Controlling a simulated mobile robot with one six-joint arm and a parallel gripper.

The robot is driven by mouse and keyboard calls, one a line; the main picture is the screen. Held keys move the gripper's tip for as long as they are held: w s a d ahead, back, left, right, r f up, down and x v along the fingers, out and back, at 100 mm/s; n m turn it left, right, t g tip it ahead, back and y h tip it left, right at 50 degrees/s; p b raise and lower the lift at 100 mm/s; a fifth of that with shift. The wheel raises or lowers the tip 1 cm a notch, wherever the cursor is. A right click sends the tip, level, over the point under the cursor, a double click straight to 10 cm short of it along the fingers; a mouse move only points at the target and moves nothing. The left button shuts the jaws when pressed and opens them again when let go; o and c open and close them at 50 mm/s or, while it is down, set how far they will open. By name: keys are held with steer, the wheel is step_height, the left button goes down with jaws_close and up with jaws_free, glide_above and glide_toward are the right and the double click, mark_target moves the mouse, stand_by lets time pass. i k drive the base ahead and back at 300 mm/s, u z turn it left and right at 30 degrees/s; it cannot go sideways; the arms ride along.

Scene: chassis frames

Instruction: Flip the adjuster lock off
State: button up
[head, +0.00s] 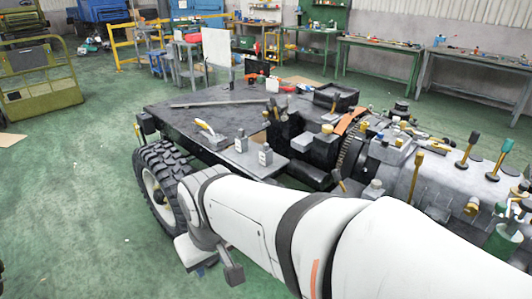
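A dark chassis (205,98) with a flat deck stands in the middle, with machinery on its right. I cannot tell which part is the adjuster lock. Small fittings that show include a yellow-tipped lever (207,129) on the deck and two small grey blocks with knobs, one at the deck's front edge (265,156) and one just left of it (241,143). My white arm crosses the foreground from lower right to a joint beside the front wheel. I cannot make out my gripper's fingers; my arm also hides part of the chassis's near side.
A black tyre (160,190) stands at the chassis's near left corner. Upright levers (467,150) and a green container (503,241) are at the right. Workbenches (380,43) line the back wall. A yellow-green frame (38,80) stands at left.

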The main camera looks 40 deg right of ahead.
mark_target(337, 177)
steer(key=z, duration=1.3)
steer(key=k, duration=1.4)
steer(key=u, duration=0.6)
steer(key=i, duration=1.1)
steer(key=z, duration=0.4)
steer(key=i, duration=1.2)
steer(key=z, duration=0.4)
steer(key=k, duration=0.95)
steer(key=z, duration=0.05)
